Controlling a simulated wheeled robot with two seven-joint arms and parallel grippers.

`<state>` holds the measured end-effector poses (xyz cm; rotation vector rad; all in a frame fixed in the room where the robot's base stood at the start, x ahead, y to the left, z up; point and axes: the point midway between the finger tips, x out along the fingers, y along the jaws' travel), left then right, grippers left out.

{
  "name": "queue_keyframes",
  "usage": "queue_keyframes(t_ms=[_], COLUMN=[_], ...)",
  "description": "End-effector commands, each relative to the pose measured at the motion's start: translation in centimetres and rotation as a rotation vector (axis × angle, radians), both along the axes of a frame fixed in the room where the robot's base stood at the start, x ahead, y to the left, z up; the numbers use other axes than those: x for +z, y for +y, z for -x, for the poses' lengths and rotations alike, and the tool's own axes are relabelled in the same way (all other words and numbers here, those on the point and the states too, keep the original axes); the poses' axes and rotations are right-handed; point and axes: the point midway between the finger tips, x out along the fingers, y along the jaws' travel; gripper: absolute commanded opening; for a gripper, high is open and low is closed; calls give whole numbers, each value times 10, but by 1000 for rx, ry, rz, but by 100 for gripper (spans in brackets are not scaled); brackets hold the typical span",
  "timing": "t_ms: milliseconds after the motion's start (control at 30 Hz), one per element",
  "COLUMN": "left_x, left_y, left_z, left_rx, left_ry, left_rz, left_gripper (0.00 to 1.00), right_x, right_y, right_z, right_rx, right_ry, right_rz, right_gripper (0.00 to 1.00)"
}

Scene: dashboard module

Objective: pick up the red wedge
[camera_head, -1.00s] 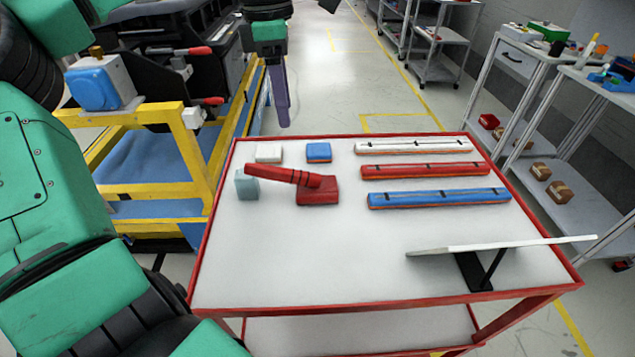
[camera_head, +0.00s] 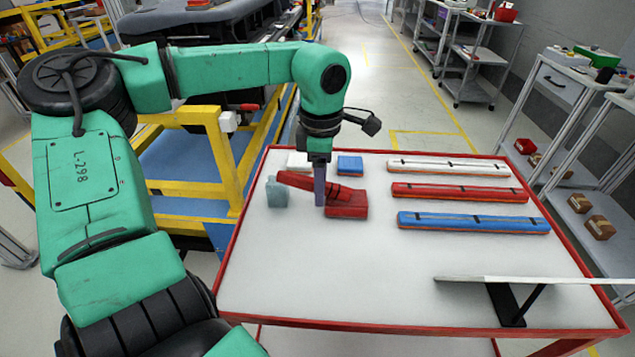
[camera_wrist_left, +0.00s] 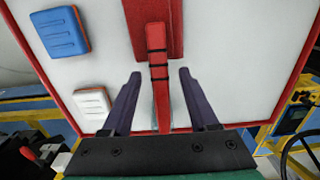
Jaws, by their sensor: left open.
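The red wedge (camera_head: 298,182) appears as a sloping red bar with dark bands on the table. Its left end is raised beside a pale blue block (camera_head: 277,193), and its right end meets a wider red block (camera_head: 347,207). I cannot tell whether bar and red block are one piece. My left gripper (camera_head: 320,200) points down at the bar, with purple fingers. In the left wrist view, the bar (camera_wrist_left: 158,60) lies between the open fingers (camera_wrist_left: 160,73), with a gap on both sides. The pale blue block is mostly hidden there. My right gripper is out of view.
White (camera_head: 298,161) and blue (camera_head: 350,165) small blocks lie just behind. White (camera_head: 448,168), red (camera_head: 460,192) and blue (camera_head: 473,222) long bars lie to the right. A white board (camera_head: 540,280) stands on a black support at front right. The front left tabletop (camera_head: 330,280) is clear.

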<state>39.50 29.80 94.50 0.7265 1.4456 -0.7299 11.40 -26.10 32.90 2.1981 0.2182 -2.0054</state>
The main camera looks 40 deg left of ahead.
Motion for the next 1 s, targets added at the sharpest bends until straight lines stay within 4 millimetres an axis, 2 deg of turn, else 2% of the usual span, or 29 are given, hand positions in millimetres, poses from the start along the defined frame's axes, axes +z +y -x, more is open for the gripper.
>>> queue_keyframes(t_ms=[33, 67, 100, 200, 533, 667, 767, 867, 1000], left_x=[0, 0, 0, 0, 2, 11, 28, 56, 112], left_y=[0, 0, 0, 0, 0, 1, 1, 1, 1], left_z=[0, 0, 0, 0, 0, -1, -1, -2, -2], left_rx=[0, 0, 0, 0, 0, 2, 1, 2, 3], left_ry=[0, 0, 0, 0, 0, -3, -4, -6, -6], left_rz=[0, 0, 0, 0, -1, -2, -3, -5, -6], left_gripper=[60, 52, 37, 0, 0, 0, 0, 0, 0], right_x=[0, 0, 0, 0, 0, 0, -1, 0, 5], right_y=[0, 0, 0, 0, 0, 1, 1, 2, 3], right_z=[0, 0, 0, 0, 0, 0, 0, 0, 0], right_rx=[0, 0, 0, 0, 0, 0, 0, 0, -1], right_ry=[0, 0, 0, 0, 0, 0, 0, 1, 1], right_rz=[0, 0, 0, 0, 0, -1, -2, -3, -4], right_gripper=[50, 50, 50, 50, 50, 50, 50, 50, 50])
